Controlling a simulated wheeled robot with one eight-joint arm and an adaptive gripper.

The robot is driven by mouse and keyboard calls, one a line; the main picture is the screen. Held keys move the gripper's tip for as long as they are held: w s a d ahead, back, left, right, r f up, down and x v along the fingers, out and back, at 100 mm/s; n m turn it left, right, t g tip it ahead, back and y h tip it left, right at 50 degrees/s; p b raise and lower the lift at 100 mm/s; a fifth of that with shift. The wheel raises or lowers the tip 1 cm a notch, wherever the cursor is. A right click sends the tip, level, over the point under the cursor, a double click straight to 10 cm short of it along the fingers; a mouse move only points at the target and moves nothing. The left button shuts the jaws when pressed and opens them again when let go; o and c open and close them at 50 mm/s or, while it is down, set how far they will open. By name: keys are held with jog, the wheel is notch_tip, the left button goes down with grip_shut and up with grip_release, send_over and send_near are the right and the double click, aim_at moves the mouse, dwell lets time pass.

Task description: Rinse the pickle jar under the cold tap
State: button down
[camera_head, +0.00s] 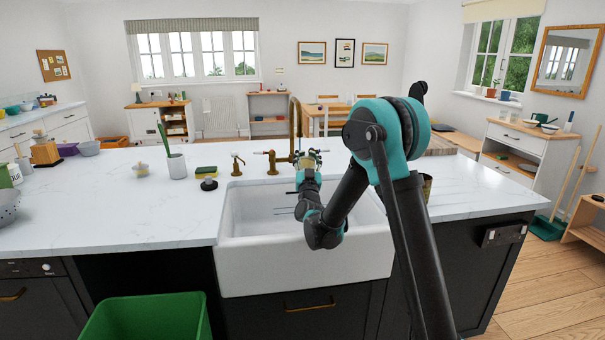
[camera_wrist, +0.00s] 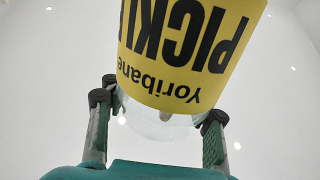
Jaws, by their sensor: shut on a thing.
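The pickle jar (camera_wrist: 185,50) has a yellow label with dark lettering, tilted and upside down in the wrist view. Clear glass shows below the label, between the fingers. My gripper (camera_wrist: 160,105) is shut on the jar; it also shows in the head view (camera_head: 308,162), over the back part of the sink beside the tap. The jar is too small and covered there to make out well. The brass tap (camera_head: 295,125) rises behind the sink, with side handles partly hidden by my gripper. I cannot tell whether water runs.
The white sink (camera_head: 300,272) is set into a marble counter (camera_head: 110,215). A small brass fitting (camera_head: 237,165), a sponge (camera_head: 206,170) and a cup with a green brush (camera_head: 177,166) stand left of it. A green bin (camera_head: 145,320) stands in front.

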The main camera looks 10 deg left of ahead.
jog(key=shift+s+d, duration=0.4)
jog(key=shift+s, duration=0.9)
jog(key=shift+s+d, duration=0.4)
jog(key=shift+s, duration=0.85)
jog(key=shift+s+d, duration=0.4)
jog(key=shift+s, duration=0.9)
jog(key=s+d+r, duration=0.1)
jog(key=s+r, duration=0.3)
jog(key=shift+s+d, duration=0.2)
jog(key=shift+s, duration=0.15)
